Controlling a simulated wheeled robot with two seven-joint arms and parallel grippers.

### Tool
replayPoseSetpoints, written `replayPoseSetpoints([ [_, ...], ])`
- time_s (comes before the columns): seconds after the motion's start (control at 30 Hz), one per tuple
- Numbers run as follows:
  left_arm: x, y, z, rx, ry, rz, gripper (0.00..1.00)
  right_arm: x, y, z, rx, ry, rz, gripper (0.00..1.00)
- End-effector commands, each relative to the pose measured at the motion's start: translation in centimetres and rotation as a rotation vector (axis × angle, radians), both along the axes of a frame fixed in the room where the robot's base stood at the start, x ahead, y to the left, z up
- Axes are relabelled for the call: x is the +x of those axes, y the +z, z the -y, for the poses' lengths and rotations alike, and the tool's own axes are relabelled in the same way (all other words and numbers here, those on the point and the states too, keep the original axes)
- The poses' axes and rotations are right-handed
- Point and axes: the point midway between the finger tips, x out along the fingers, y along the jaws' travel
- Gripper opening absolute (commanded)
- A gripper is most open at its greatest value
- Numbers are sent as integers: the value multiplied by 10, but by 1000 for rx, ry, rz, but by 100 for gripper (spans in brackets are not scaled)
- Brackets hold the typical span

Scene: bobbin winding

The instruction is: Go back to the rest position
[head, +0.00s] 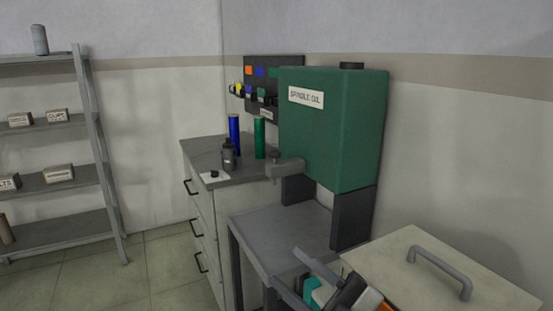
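My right gripper (284,266) shows at the bottom edge, coming in from the lower right. Its two grey fingers are apart, with no object visible between their tips. It is in front of the grey stand (290,235) and left of the beige lid or box (405,250). A teal and white patch shows at the base of the fingers; I cannot tell whether it is part of the gripper. My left gripper is not in view.
A green spindle oil tank (335,130) stands above the grey stand. A drawer cabinet (205,225) carries a dark bottle (229,155), a blue cylinder (234,133) and a green cylinder (259,138). Shelves (60,180) stand at left. The floor (150,270) between is clear.

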Motion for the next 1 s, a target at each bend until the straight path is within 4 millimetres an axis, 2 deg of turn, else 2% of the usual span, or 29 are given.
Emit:
replayPoseSetpoints([
  [0.03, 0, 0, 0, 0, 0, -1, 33, 7, -35, 14, 57, -100, -176, 39],
  [0.1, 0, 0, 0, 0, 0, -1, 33, 11, -83, 35, 111, -230, -399, 39],
  [0.17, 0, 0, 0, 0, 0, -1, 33, 6, -123, 51, 137, -321, -564, 39],
  [0.23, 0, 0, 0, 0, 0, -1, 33, -7, -167, 68, 160, -413, -744, 39],
  [0.3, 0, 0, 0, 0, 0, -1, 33, -27, -210, 83, 171, -495, -912, 39],
  [0.4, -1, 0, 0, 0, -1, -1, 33, -63, -262, 101, 179, -593, -1128, 39],
  [0.5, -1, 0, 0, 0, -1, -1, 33, -97, -298, 113, 180, -661, -1291, 39],
  [0.6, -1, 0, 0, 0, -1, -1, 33, -121, -319, 119, 178, -701, -1394, 39],
  [0.7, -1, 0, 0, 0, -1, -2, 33, -133, -328, 122, 175, -720, -1442, 39],
  [1.0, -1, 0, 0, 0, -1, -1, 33, -135, -330, 123, 174, -722, -1449, 39],
])
